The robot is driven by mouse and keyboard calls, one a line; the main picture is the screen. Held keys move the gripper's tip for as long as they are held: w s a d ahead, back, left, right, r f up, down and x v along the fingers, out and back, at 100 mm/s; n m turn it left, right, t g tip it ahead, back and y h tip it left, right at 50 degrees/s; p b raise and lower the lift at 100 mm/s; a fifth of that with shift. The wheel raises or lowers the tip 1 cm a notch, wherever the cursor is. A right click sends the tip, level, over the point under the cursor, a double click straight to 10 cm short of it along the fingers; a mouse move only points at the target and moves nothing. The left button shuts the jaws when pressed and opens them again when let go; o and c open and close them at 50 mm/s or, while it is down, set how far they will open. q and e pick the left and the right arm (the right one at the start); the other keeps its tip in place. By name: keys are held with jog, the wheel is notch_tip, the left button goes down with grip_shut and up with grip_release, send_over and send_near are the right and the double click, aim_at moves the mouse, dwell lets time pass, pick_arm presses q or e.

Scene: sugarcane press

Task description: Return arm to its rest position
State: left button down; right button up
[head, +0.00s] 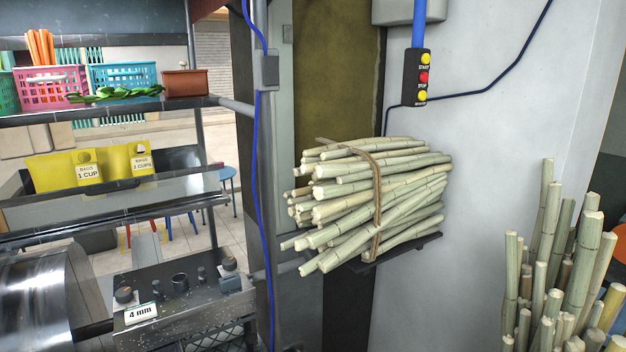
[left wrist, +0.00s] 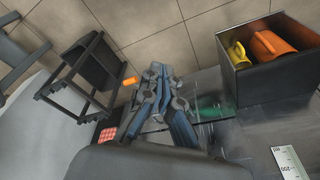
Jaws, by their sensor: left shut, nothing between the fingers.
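My left gripper (left wrist: 158,75) shows in the left wrist view, with its blue-grey fingers together and nothing between them. It points toward a tiled floor (left wrist: 140,22) and is apart from the things around it. Neither gripper nor arm shows in the head view. My right gripper is in neither view.
In the head view, a tied bundle of sugarcane (head: 350,200) rests on a dark shelf by the wall, below a button box (head: 419,77). Loose canes (head: 550,260) stand at the right. The wrist view has a dark stool (left wrist: 85,75) and a metal bin (left wrist: 270,75) with orange and yellow jugs.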

pick_arm(q)
jog(key=s+a+f+g, duration=0.1)
jog(key=s+a+f, duration=0.2)
jog(key=s+f, duration=1.3)
jog(key=shift+s, duration=0.4)
